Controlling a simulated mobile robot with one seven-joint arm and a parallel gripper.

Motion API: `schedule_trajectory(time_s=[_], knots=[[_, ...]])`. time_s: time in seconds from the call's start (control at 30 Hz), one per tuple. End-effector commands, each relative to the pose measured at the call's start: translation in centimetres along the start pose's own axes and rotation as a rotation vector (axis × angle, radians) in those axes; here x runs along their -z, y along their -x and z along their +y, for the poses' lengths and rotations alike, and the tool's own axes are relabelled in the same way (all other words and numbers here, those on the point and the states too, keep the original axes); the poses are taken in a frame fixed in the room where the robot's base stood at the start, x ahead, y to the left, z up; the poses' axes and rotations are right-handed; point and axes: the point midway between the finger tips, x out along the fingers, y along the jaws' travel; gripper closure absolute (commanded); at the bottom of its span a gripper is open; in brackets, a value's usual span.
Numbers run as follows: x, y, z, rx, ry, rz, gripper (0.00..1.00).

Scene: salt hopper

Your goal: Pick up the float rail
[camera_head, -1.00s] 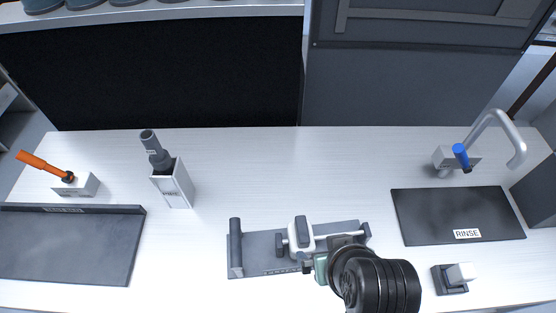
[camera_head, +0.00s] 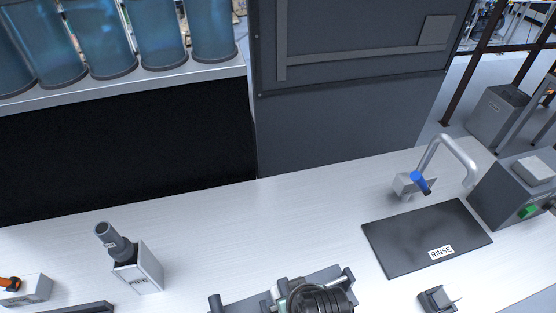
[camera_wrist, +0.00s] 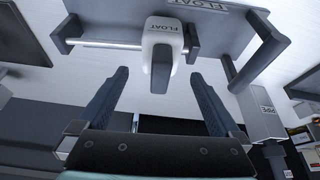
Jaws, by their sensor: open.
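The float rail (camera_wrist: 165,36) shows in the wrist view as a white block marked FLOAT on a thin metal rod, with a dark grey grip sticking out towards me. Its rod rests between the posts of a grey holder (camera_wrist: 205,42), also marked FLOAT. My gripper (camera_wrist: 160,92) is open and empty. Its two dark fingers lie to either side of the grip, which points into the gap between them; I see no contact. In the head view the holder (camera_head: 344,278) is at the bottom edge, and my wrist hides most of the float rail.
A dark RINSE mat (camera_head: 405,240) lies right of the holder, with a blue-handled tap (camera_head: 420,183) behind it and a small block (camera_head: 438,298) in front. A white box with a grey tool (camera_head: 140,270) stands to the left. The bench behind is clear.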

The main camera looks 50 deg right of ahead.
Motion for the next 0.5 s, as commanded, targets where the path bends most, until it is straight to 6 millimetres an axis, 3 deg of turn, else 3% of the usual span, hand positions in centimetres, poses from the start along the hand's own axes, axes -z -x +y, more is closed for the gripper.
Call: schedule_trajectory(time_s=[0.3, 0.5], knots=[[0.3, -3.6, 0.0, 0.000, -0.001, -0.002, 0.00], [0.3, -4.2, 0.0, 0.000, 0.000, 0.000, 0.00]])
